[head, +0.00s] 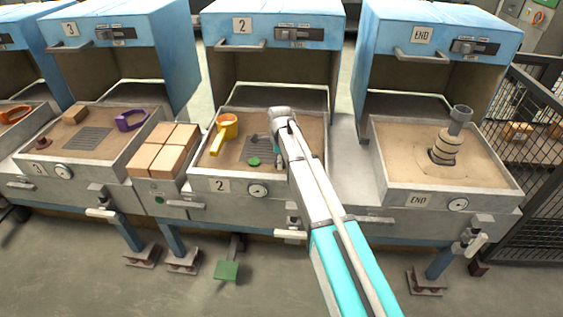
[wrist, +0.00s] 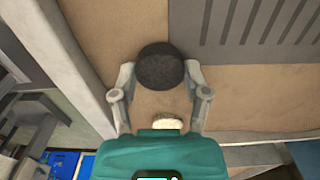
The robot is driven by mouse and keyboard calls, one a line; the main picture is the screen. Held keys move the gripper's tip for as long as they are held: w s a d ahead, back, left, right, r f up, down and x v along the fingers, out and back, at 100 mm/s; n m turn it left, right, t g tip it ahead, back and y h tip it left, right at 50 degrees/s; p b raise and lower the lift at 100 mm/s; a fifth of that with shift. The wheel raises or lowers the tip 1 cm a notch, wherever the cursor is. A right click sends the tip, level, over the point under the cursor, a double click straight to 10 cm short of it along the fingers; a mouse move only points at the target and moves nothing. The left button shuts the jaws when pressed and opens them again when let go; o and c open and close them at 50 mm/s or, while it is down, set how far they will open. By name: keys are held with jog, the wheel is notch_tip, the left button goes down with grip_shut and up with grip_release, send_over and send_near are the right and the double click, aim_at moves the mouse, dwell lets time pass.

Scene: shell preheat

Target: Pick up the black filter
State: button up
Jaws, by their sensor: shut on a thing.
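The black filter (wrist: 160,64) is a dark round disc between my two fingertips in the wrist view. My gripper (wrist: 158,80) is shut on it, with one finger against each side. Sand shows around the filter; I cannot tell whether it touches the sand or hangs just above it. In the head view my gripper (head: 279,164) is low over the right part of the sand tray marked 2 (head: 222,186). I cannot make out the filter there, as my gripper and arm cover that spot.
A yellow-orange ladle (head: 224,130) lies at the tray's left. Tray walls stand close by. Tan blocks (head: 165,150) sit between trays 3 and 2.

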jog(key=shift+r+p, duration=1.1)
jog(key=shift+r, duration=0.1)
jog(key=s+d+r+p, duration=0.3)
jog(key=s+r+p, duration=0.7)
jog(key=s, duration=0.3)
jog(key=shift+s+d+r, duration=0.2)
jog(key=shift+s, duration=0.1)
